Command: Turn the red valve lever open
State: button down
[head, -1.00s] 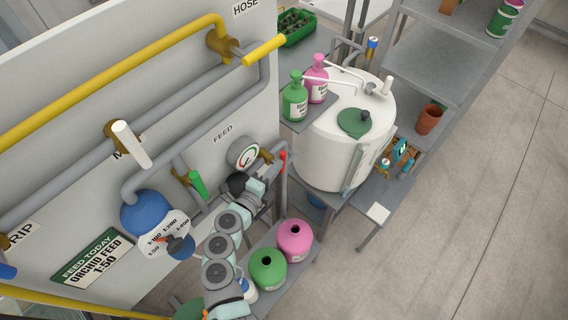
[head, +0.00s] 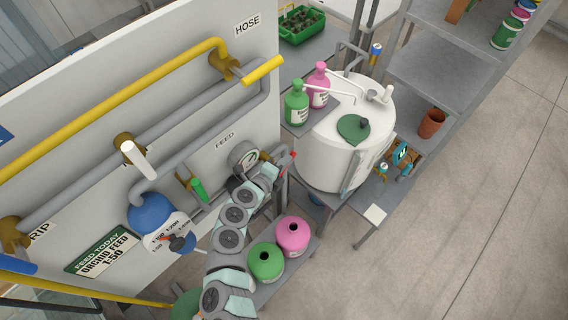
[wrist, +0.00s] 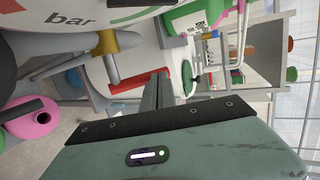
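The red valve lever (wrist: 136,85) shows in the wrist view, reaching left from behind my fingertips, with a grey pipe and brass fitting beside it. In the head view only a small red part of the lever (head: 292,154) shows, right of the gauge, past the end of my arm. My gripper (wrist: 162,92) has its dark fingers close together and looks shut. The fingers overlap the lever's right end in the wrist view. I see nothing between them, and cannot tell whether they touch the lever. In the head view my arm hides most of the valve.
The pressure gauge (head: 244,157) is on the panel close to my arm. A white tank (head: 335,150) stands just right of the lever. Green (head: 266,262) and pink (head: 293,236) jugs stand below my arm. A green-handled valve (head: 197,189) is to the left.

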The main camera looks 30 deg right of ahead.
jog(key=shift+s+b+x, duration=0.25)
jog(key=shift+b+x, duration=0.2)
jog(key=shift+x, duration=0.7)
jog(key=shift+w+d+f+b, duration=0.3)
jog(key=shift+d+f+b, duration=0.35)
jog(key=shift+d, duration=0.3)
jog(key=shift+d+f, duration=0.1)
jog(key=shift+f, duration=0.05)
